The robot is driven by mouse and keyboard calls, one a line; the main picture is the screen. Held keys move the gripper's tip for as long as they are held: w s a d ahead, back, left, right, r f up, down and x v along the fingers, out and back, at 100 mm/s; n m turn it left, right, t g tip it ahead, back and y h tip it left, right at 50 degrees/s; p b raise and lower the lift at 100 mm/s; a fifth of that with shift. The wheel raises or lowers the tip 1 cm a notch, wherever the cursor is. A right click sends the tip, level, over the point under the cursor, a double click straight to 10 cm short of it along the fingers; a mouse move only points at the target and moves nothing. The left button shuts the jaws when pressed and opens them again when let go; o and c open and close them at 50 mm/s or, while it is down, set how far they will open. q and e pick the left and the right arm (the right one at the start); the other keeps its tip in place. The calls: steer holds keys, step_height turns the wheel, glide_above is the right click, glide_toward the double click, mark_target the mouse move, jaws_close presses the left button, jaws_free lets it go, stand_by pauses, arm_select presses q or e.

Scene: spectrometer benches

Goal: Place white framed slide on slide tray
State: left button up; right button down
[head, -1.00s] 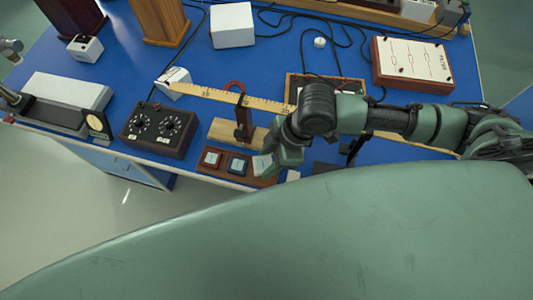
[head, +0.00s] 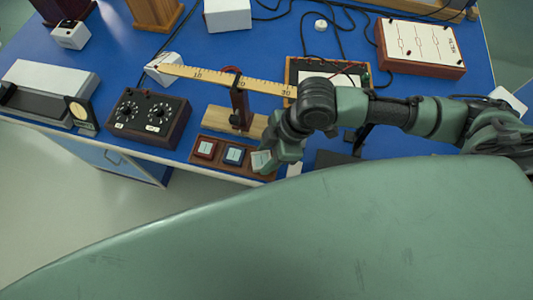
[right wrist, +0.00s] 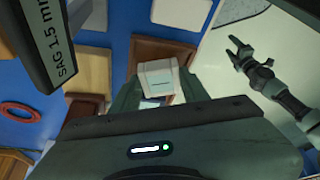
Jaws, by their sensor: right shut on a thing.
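My right gripper (head: 266,164) is shut on the white slide. In the right wrist view the white slide (right wrist: 158,78) sits between the jaws, with the tray (right wrist: 163,50) behind it. I cannot tell whether the slide touches the tray. My left gripper (right wrist: 233,48) shows in the right wrist view, open and empty, away from the tray; it is outside the head view.
A wooden block with a stand (head: 238,108) and a ruler (head: 215,77) is just behind the tray. A black dial box (head: 148,118) stands to the left. A dark flat base (head: 335,158) lies to the right. The bench's front edge runs close to the tray.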

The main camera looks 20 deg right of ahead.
mark_target(267, 159)
steer(key=shift+f, duration=0.35)
steer(key=c, duration=0.7)
jaws_free()
steer(key=shift+o, duration=0.2)
step_height(267, 159, up, 20)
steer(key=p, duration=0.1)
